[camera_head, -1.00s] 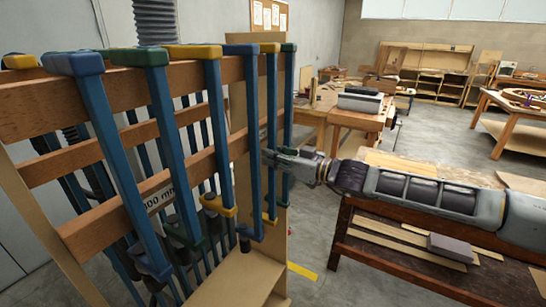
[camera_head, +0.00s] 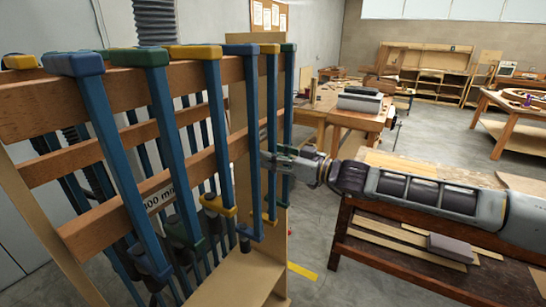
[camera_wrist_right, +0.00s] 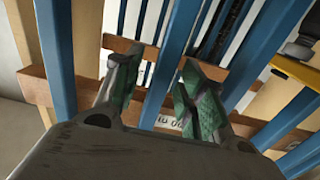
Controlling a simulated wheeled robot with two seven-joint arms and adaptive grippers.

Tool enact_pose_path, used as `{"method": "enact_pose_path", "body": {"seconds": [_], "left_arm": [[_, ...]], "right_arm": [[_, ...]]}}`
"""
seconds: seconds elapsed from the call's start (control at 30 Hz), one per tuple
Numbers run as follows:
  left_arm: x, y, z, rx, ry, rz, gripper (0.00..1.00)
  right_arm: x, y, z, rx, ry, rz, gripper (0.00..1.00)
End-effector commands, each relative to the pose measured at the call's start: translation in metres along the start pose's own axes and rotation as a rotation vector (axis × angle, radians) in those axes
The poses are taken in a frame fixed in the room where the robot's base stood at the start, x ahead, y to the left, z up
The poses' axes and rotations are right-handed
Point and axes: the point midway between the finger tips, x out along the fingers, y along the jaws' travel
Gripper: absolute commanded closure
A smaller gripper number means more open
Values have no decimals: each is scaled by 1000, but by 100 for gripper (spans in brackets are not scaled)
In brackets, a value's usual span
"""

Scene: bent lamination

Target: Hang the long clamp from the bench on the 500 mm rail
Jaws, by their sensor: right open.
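Several blue-barred clamps hang on the wooden rack, with blue, green and yellow heads over its top rail (camera_head: 130,84). Toward its far end hang a yellow-headed clamp (camera_head: 271,110) and a green-headed clamp (camera_head: 288,100). My right gripper (camera_head: 268,160) is open beside these bars. In the right wrist view its green-padded fingers (camera_wrist_right: 158,95) stand apart, and a blue bar (camera_wrist_right: 181,45) shows between them; I cannot tell whether they touch it. A partly hidden label ending in "00 mm" (camera_head: 158,198) is on a lower rail. My left gripper is not in view.
A wooden bench (camera_head: 345,215) stands at the right beneath my right arm, with boards and a grey block (camera_head: 448,242) on its lower level. Another worktable (camera_head: 340,117) stands behind. Open floor (camera_head: 440,135) lies between the benches.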

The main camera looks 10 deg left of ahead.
Motion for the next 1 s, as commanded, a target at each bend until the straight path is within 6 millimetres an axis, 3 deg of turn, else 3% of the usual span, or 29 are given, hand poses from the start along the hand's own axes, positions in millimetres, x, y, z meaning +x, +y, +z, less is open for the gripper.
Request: {"method": "enact_pose_path", "body": {"seconds": [0.27,1.0], "left_arm": [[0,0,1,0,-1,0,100],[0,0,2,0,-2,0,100]], "right_arm": [[-16,1,0,-2,0,1,60],[-84,1,-1,-1,2,1,60]]}}
